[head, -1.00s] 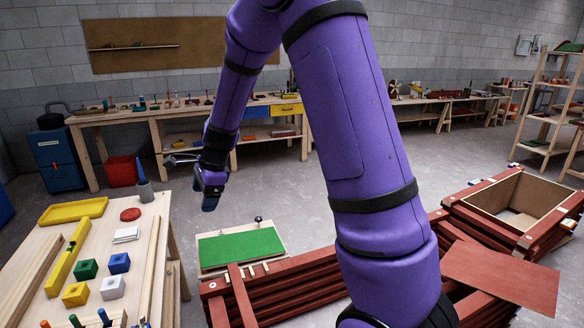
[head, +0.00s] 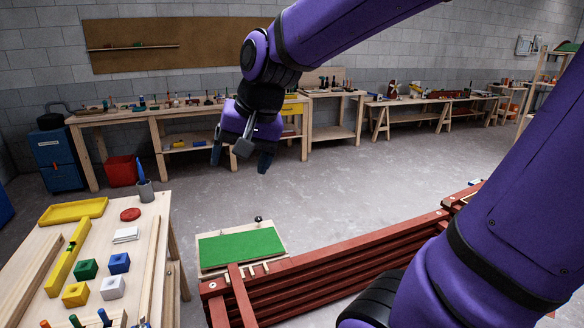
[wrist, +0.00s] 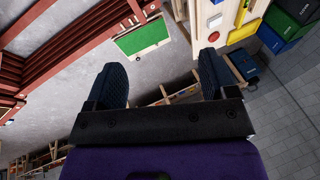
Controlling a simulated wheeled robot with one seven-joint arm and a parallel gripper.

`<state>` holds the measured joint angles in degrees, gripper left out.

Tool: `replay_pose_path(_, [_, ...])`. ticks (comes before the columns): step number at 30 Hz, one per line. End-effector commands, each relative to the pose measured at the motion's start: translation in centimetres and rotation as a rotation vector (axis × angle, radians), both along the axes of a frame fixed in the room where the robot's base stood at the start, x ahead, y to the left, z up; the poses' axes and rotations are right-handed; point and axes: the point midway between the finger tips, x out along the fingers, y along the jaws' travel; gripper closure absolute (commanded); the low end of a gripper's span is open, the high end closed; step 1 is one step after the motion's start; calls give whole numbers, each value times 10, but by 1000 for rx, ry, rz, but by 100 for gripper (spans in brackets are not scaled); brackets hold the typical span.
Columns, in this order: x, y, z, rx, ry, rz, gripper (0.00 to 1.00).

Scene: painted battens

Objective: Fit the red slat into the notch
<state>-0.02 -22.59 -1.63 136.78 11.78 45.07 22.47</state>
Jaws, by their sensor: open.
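My gripper (head: 241,160) hangs in the air beyond the green board, its two dark fingers apart and nothing between them. In the wrist view my gripper (wrist: 161,78) is also open and empty. A short red slat (head: 241,296) lies across the near left end of the stacked red battens (head: 330,265), well below and nearer than my gripper. Small pale marks or pieces (head: 258,270) show beside it. I cannot tell which of these is the notch. In the wrist view the red battens (wrist: 60,45) fill the upper left, apart from the fingers.
A green board (head: 240,247) in a pale frame stands behind the battens. A wooden table (head: 140,240) with coloured blocks and a yellow tray (head: 73,211) is at the left. My arm covers the right side. Grey floor (head: 330,195) is open between the battens and the back benches.

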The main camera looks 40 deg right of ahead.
Motion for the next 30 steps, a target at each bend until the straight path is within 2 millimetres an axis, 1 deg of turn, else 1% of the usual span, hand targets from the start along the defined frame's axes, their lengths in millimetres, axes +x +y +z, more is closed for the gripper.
replay_pose_path(1, [-13,-1,5,-29,-20,44,21])
replay_pose_path(9, [-76,-7,15,-211,-89,289,21])
replay_pose_path(12, [-94,-10,15,-271,-107,361,21])
replay_pose_path(15, [-108,-12,15,-318,-117,414,21])
replay_pose_path(18, [-115,-14,14,-346,-123,445,21])
replay_pose_path(21, [-119,-14,14,-358,-124,458,21])
replay_pose_path(30, [-119,-14,14,-358,-124,459,21])
